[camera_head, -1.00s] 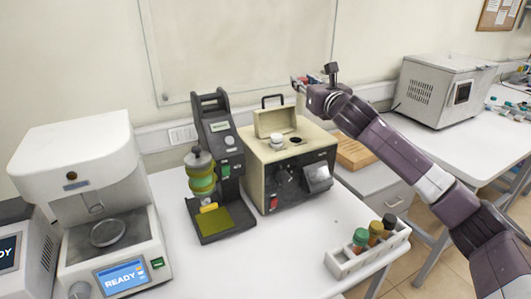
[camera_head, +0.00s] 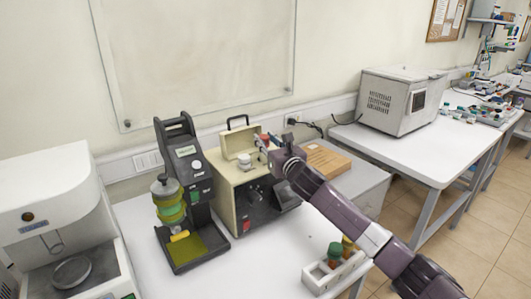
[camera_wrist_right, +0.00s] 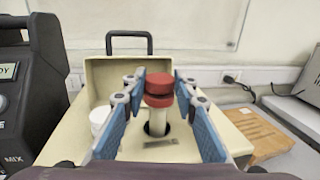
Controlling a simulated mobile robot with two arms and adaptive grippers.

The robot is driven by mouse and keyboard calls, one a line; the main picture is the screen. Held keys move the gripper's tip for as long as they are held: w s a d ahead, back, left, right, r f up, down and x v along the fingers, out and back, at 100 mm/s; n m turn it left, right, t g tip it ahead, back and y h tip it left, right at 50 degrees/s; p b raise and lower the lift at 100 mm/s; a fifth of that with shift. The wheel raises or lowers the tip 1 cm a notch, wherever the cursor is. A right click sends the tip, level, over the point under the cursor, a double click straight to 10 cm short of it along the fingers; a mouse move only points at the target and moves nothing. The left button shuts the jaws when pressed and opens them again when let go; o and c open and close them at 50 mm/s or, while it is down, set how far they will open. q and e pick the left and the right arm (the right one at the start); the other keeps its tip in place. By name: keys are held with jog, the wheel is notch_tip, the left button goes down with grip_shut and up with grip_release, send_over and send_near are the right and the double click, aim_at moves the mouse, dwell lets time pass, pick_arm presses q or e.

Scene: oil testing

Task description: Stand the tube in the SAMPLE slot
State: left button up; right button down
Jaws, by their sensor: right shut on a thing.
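My right gripper (camera_head: 266,145) is over the right part of the top of a beige tester (camera_head: 224,203). In the right wrist view its blue fingers (camera_wrist_right: 158,100) are shut on a tube (camera_wrist_right: 157,119) with a red cap (camera_wrist_right: 159,85). The tube is upright and pale, and its lower end reaches a dark round slot (camera_wrist_right: 168,130) in the tester's top. I cannot tell how deep it sits. A small plate in front of the slot is unreadable. A white-capped item (camera_wrist_right: 98,117) stands in the left position. My left gripper is not in view.
The tester's lid (camera_wrist_right: 108,75) stands open behind the slots. A mixer (camera_head: 182,200) with a green-yellow vessel stands left of it. A white rack (camera_head: 322,277) with capped tubes is at the front right. A wooden block (camera_head: 326,160) lies to the right.

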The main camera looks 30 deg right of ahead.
notch_tip(320, 180, down, 5)
jog(key=shift+r, duration=0.15)
jog(key=c, duration=1.5)
grip_release()
jog(key=shift+c, duration=0.2)
